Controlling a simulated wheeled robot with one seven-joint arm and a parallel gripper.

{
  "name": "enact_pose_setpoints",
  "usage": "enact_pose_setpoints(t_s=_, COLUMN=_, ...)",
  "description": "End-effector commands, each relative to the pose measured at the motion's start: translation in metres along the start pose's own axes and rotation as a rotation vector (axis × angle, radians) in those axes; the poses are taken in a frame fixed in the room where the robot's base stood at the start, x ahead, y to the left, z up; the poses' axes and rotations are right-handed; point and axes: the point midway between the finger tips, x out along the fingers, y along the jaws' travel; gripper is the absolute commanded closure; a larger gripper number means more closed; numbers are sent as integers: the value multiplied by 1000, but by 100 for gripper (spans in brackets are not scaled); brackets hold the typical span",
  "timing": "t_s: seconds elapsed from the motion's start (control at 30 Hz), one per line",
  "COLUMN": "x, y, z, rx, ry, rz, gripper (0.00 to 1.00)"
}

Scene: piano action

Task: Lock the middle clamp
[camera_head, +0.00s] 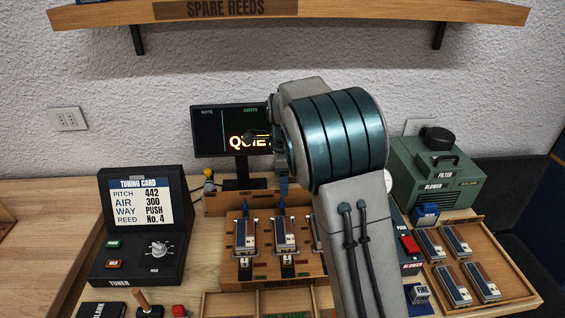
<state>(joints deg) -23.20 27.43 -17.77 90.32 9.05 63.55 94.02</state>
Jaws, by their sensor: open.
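A wooden rack (222,205) stands at the centre of the bench with a row of clamps holding metal reed plates. The middle clamp (285,236) has a blue lever tip standing up at its back. The left clamp (244,237) looks alike, also with a blue tip up. The right clamp (317,234) is mostly hidden behind my arm. My gripper (277,145) is only partly in view, above and behind the middle clamp, in front of the display. It is open and apart from the clamps; my wrist hides much of it.
A display (221,130) stands behind the rack. The tuner (137,262) with its card is at left. A green blower (440,178) and a wooden tray (515,288) of several reed plates are at right. A shelf (350,12) crosses the wall above. My arm covers the rack's right side.

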Motion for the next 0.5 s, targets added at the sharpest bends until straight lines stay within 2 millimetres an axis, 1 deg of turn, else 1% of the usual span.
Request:
enact_pose_setpoints(t_s=0.03, x=-12, y=-1, z=0, rx=-1, ry=-1, rz=-5, gripper=47)
enact_pose_setpoints(t_s=0.1, x=-28, y=-1, z=1, rx=-1, ry=-1, rz=-5, gripper=47)
enact_pose_setpoints(t_s=0.2, x=-46, y=0, z=1, rx=-2, ry=-1, rz=-3, gripper=47)
enact_pose_setpoints(t_s=0.33, x=-62, y=0, z=1, rx=-1, ry=-1, rz=-1, gripper=47)
enact_pose_setpoints(t_s=0.5, x=-71, y=0, z=1, rx=-1, ry=0, rz=0, gripper=47)
